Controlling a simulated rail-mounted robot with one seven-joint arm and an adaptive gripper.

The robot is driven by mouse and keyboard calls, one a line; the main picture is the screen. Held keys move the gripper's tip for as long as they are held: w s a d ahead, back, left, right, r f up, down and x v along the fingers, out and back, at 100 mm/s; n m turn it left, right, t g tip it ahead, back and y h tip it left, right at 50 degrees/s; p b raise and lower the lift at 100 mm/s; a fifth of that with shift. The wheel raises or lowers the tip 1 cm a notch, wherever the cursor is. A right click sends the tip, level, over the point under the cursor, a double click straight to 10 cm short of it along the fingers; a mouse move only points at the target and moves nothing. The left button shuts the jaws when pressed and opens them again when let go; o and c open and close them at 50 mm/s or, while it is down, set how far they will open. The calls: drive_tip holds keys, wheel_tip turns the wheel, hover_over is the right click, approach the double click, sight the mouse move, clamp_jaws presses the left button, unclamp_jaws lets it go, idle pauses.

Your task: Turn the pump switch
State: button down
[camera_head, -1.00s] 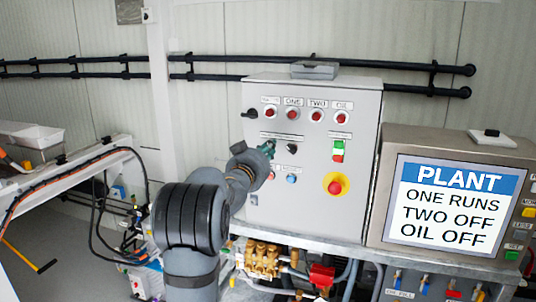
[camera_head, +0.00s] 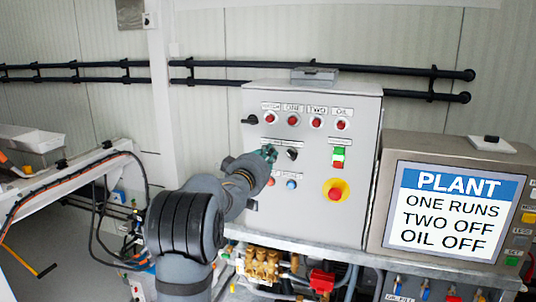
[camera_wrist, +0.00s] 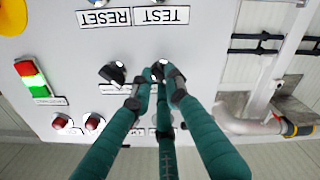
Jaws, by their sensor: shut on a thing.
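The grey control panel (camera_head: 320,215) stands upright at the middle of the head view. Two black rotary switches sit side by side on it, below a row of red lamps. The right one (camera_head: 292,154) is free. My gripper (camera_head: 269,153) is at the left one, which it largely hides in the head view. In the wrist view, which shows the panel upside down, my teal fingers (camera_wrist: 160,82) are closed around this left switch (camera_wrist: 159,69), and the free switch (camera_wrist: 113,73) is beside it. The gripped switch's pointer angle is mostly hidden.
A red emergency button (camera_head: 336,189) on yellow and a green-red button pair (camera_head: 339,157) are right of the switches. A screen (camera_head: 450,210) reads "PLANT, ONE RUNS, TWO OFF, OIL OFF". Brass pump parts (camera_head: 263,262) are below the panel.

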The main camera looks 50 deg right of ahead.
drive_tip(key=shift+r+n, duration=0.15)
drive_tip(key=shift+n, duration=0.25)
drive_tip(key=c, duration=1.7)
unclamp_jaws()
drive_tip(key=shift+a, duration=0.1)
drive_tip(key=v, duration=1.2)
drive_tip(key=shift+d, duration=0.2)
drive_tip(key=x, duration=1.2)
drive_tip(key=shift+w, duration=0.1)
drive_tip(key=shift+a, duration=0.1)
